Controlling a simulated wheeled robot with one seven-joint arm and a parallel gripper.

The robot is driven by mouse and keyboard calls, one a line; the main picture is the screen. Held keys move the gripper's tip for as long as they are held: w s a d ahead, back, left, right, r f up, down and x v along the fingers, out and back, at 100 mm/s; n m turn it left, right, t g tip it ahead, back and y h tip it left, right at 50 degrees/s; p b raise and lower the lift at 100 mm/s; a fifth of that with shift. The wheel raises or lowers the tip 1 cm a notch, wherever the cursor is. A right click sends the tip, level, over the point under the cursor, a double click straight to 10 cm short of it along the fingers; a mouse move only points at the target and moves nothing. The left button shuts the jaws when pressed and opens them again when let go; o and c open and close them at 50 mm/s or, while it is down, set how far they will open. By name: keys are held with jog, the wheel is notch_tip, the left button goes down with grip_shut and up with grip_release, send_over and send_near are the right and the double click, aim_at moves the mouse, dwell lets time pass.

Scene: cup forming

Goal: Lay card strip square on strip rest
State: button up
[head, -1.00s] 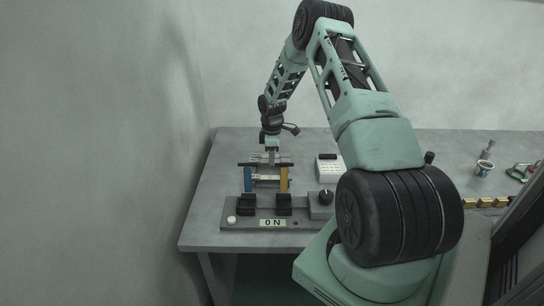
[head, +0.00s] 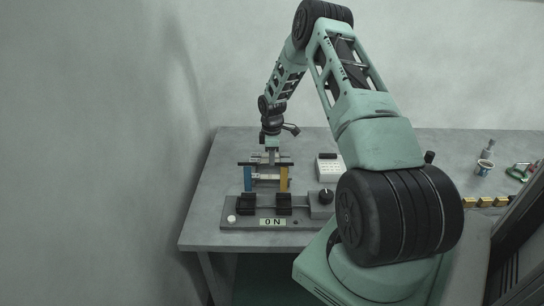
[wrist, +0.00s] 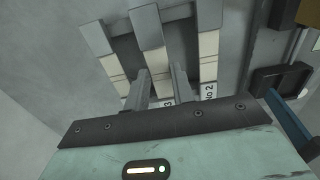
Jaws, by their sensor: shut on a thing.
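In the wrist view my gripper (wrist: 160,88) has its two dark grey fingers on either side of the middle one of three pale cream strips with grey ends, and it is shut on this middle card strip (wrist: 156,63). The labels beside the strips read "3" and "No 2"; the near end of the middle strip is partly hidden by my gripper. In the head view my gripper (head: 272,156) points down, low over the table behind the blue and yellow posts. I cannot tell there which part is the strip rest.
A white box (head: 328,170) stands to the right. The table's left side is clear.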

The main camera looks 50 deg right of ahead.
jog(key=shift+f+b, duration=0.6)
jog(key=shift+f, duration=0.45)
dwell(0.4)
dwell(0.5)
jog(key=o, duration=1.5)
jog(key=shift+r, duration=0.2)
jog(key=shift+r+p, duration=2.7)
jog(key=shift+r, duration=1.2)
